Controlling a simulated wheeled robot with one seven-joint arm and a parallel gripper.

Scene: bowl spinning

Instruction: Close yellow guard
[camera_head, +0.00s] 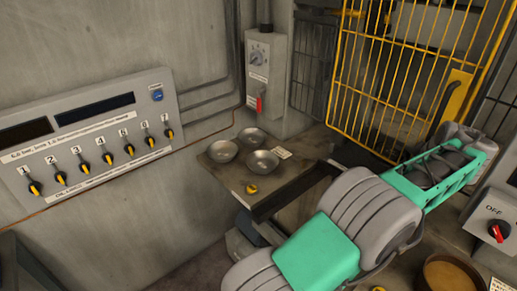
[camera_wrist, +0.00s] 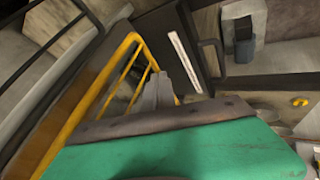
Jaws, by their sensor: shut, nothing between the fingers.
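The yellow guard (camera_head: 394,42) is a barred frame at the upper right of the head view. A solid yellow plate (camera_head: 462,80) with a dark handle sits on its right side. In the wrist view, yellow bars of the guard (camera_wrist: 92,88) run from the upper middle down to the lower left. My gripper (camera_wrist: 156,78) is shut and empty, with its grey fingers beside or in front of these bars. Whether it touches them cannot be told. In the head view my arm covers the guard's lower right and hides the fingers.
A small table (camera_head: 224,173) at centre holds metal bowls (camera_head: 262,162) and a yellow knob (camera_head: 251,189). A knob panel (camera_head: 95,135) and a grey switch box (camera_head: 264,70) are on the wall. A control box with a red knob (camera_head: 499,231) stands at the right, close to my arm.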

